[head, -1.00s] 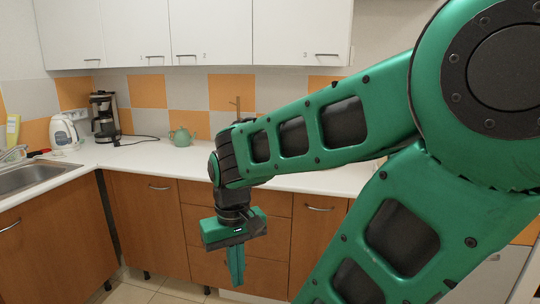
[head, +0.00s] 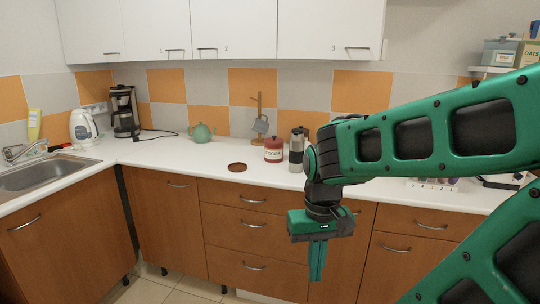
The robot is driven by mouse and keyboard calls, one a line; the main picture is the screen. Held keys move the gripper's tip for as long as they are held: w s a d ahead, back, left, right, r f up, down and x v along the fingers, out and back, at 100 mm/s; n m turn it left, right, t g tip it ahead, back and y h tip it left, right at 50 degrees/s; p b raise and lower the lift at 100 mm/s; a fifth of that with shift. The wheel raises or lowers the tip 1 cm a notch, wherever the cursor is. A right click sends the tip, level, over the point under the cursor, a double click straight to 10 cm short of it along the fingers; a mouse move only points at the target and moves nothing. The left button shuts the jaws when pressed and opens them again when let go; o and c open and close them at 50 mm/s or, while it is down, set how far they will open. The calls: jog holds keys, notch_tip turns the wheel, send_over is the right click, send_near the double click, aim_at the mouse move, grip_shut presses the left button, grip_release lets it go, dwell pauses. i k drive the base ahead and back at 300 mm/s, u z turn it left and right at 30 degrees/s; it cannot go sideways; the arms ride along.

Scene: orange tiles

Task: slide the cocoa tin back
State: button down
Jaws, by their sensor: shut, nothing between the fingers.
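The cocoa tin (head: 274,150) is a red tin with a pale label, upright on the white counter (head: 190,165) in the head view. It stands just left of a steel and black coffee press (head: 297,148). My gripper (head: 317,278) is green and points down. It is shut and empty, in front of the drawers and below the counter top, to the right of the tin and apart from it.
A reddish-brown round disc (head: 237,167) lies on the counter left of the tin. A mug tree with a grey-blue mug (head: 261,125) stands behind the tin. A green teapot (head: 201,133), a coffee maker (head: 124,111) and a kettle (head: 83,127) stand further left.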

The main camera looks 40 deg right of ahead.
aim_at(272, 154)
jog(key=z, duration=0.05)
jog(key=i, duration=1)
jog(key=u, duration=0.05)
